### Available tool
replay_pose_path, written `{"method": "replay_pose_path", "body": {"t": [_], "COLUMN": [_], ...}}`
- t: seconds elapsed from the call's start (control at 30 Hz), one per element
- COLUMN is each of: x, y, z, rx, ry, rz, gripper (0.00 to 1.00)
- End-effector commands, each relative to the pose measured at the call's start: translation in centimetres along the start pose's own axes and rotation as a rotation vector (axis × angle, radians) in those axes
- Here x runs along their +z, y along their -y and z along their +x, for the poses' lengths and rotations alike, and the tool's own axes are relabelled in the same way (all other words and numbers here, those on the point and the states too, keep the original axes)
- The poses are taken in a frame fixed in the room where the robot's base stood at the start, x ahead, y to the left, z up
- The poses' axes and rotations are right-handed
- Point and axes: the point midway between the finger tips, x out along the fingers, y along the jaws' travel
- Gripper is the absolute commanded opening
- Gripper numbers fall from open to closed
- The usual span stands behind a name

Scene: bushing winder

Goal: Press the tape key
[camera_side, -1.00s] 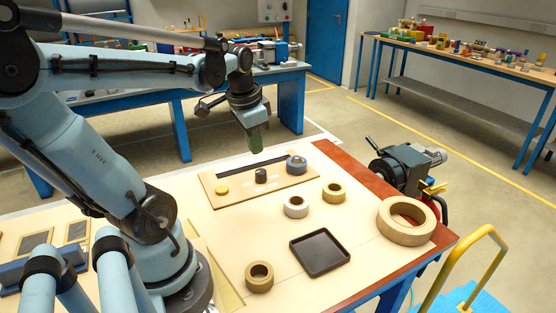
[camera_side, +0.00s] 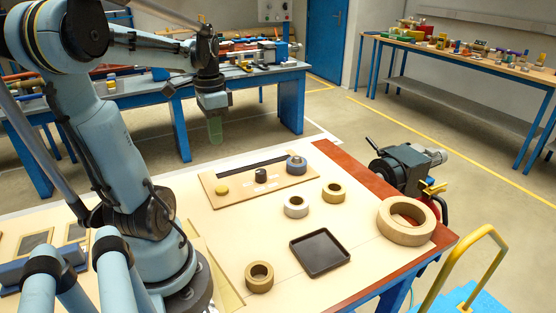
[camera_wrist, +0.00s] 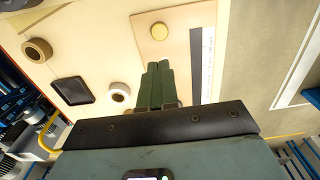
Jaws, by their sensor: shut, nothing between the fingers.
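A wooden panel (camera_side: 228,201) lies on the table. My gripper (camera_side: 215,137) is shut and empty, pointing down, in the air above and behind the yellow button in the side view.
A black tray (camera_side: 319,270) lies on the table, with a brown ring (camera_side: 259,290), a white-sided roll (camera_side: 296,217), a yellowish roll (camera_side: 334,203) and a large tan ring (camera_side: 405,239) around it. A motor unit (camera_side: 405,170) stands at the right edge.

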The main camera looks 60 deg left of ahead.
Motion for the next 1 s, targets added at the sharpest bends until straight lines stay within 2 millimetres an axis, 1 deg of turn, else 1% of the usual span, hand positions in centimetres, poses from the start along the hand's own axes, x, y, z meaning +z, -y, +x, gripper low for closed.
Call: {"method": "replay_pose_path", "body": {"t": [0.17, 0.8, 1.0], "x": [0.0, 0.0, -0.1], "y": [0.0, 0.0, 0.0], "z": [1.8, 10.2, 12.3], "rx": [0.0, -0.001, -0.001], "ry": [0.0, 0.0, -0.001], "rz": [0.0, 0.0, 0.0], "gripper": [0.0, 0.0, 0.0]}}
